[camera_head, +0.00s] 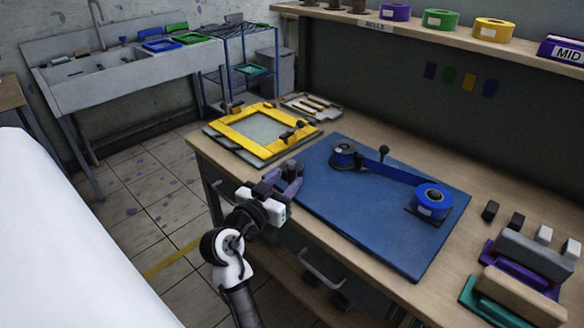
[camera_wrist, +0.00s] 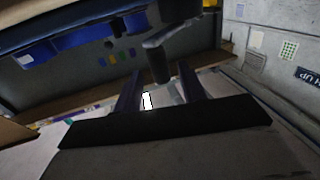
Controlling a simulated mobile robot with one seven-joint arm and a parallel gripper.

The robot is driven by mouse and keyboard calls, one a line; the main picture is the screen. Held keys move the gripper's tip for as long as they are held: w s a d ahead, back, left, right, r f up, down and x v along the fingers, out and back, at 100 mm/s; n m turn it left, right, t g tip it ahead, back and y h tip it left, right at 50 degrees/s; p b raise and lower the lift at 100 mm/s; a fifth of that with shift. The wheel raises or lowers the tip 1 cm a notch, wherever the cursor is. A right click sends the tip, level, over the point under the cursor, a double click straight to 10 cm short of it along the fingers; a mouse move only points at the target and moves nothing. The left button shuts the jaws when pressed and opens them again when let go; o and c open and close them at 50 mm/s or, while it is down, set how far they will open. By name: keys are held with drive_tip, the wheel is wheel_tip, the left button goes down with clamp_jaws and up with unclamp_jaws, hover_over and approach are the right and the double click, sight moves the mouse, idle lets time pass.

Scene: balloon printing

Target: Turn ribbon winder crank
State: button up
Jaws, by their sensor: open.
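The ribbon winder stands on the blue mat (camera_head: 395,235), with a blue spool (camera_head: 342,155) at its back left. Blue ribbon (camera_head: 388,174) runs from the spool to a blue ribbon roll (camera_head: 432,198). My gripper (camera_head: 292,180) is open and empty over the mat's left edge, apart from the crank. In the wrist view the crank's grey knob (camera_wrist: 158,64) appears between and beyond the fingertips of my gripper (camera_wrist: 163,84); no contact shows.
A yellow frame (camera_head: 240,126) lies left of the mat. A shelf (camera_head: 400,30) with ribbon rolls runs behind. The mat's front part is clear.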

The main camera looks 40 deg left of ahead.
sight(289, 177)
drive_tip(key=shift+w+a+p, duration=0.15)
drive_tip(key=shift+w+p, duration=0.05)
drive_tip(key=shift+w, duration=0.7)
drive_tip(key=shift+w+a+p, duration=0.1)
drive_tip(key=shift+w+p, duration=0.1)
drive_tip(key=shift+w, duration=0.65)
clamp_jaws()
